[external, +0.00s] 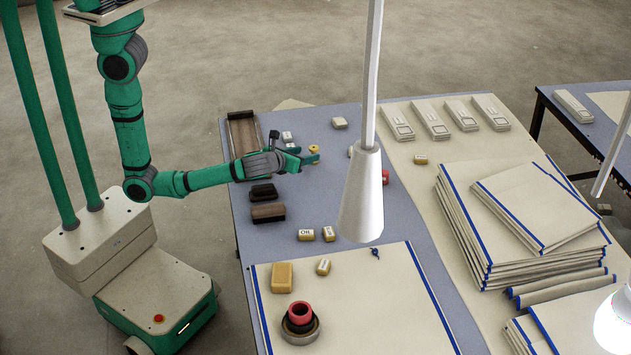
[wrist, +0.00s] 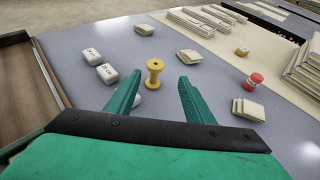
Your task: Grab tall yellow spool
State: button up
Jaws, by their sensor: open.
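The tall yellow spool (wrist: 154,72) stands upright on the table in the wrist view, just beyond my fingertips and a little left of the middle of the gap. My gripper (wrist: 158,88) is open, with its two green fingers spread apart and nothing between them. In the external view the spool (external: 314,149) shows as a small yellow piece by the tip of my gripper (external: 308,157), and the fingers partly hide it.
White labelled blocks (wrist: 98,66) lie left of the spool. A small cloth stack (wrist: 189,56) and a red spool (wrist: 254,79) are to its right. A wooden tray (external: 243,138) lies at the table's edge. A lamp (external: 362,195) hangs over the table.

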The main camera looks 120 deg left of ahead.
aim_at(311, 150)
jog(key=x, duration=0.2)
jog(key=s+x, duration=0.1)
jog(key=x, duration=0.2)
jog(key=shift+a, duration=0.3)
jog(key=shift+x, duration=2.95)
jog(key=c, duration=1.1)
